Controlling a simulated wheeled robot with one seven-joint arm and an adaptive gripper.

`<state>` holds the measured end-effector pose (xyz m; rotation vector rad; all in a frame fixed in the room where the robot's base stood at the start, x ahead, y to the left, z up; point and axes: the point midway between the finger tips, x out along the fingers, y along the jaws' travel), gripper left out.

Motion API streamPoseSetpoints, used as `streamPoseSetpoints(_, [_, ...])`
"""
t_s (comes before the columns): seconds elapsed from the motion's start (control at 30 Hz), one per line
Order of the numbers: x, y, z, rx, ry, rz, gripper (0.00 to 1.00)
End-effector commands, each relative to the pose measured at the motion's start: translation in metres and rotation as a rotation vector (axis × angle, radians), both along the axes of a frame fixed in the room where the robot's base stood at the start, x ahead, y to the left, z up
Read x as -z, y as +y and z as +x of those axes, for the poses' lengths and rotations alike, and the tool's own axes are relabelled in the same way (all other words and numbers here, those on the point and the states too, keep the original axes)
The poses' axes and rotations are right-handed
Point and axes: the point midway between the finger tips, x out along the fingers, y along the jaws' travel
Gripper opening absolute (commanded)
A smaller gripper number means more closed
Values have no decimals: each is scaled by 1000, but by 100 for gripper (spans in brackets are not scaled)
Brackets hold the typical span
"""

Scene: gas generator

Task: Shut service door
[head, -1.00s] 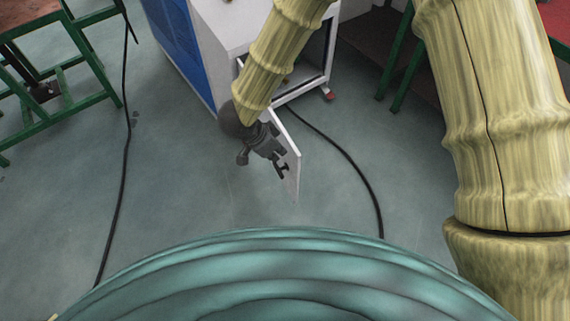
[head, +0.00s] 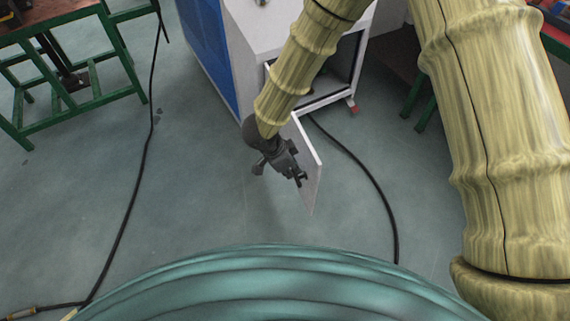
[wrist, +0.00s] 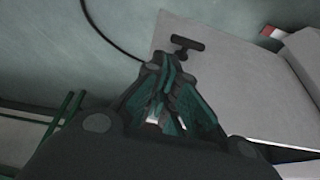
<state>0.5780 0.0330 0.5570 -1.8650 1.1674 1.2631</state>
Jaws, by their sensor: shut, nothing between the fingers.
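The service door (head: 308,158) is a thin white panel standing open, swung out from the front of a white and blue cabinet (head: 255,30). My gripper (head: 293,174) is shut and empty on the left side of the panel, near its dark T-shaped handle (head: 302,181). In the wrist view the door (wrist: 235,90) is a wide grey face beyond my shut fingers (wrist: 168,72), and the handle (wrist: 187,44) shows just past their tips. I cannot tell whether the fingers touch the door. My arm hides part of the cabinet opening.
A black cable (head: 365,175) runs over the floor right of the door, and another (head: 140,170) runs at left. A green-framed table (head: 85,95) stands at upper left. A red foot (head: 354,107) marks the cabinet corner. The floor (head: 200,190) left of the door is clear.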

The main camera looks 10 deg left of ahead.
Motion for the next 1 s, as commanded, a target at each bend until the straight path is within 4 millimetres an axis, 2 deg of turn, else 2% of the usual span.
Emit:
streamPoseSetpoints(0.03, [9, -2, 1, -1, 1, -2, 0])
streamPoseSetpoints(0.3, [6, -31, 15, 0, -1, 0, 0])
streamPoseSetpoints(0.57, [5, -38, 18, -1, -1, 0, 0])
streamPoseSetpoints(0.73, [5, -38, 18, -1, -1, 0, 0])
streamPoseSetpoints(0.77, [6, -31, 18, -2, -1, 1, 0])
streamPoseSetpoints(1.0, [4, -49, 22, -15, 0, -1, 0])
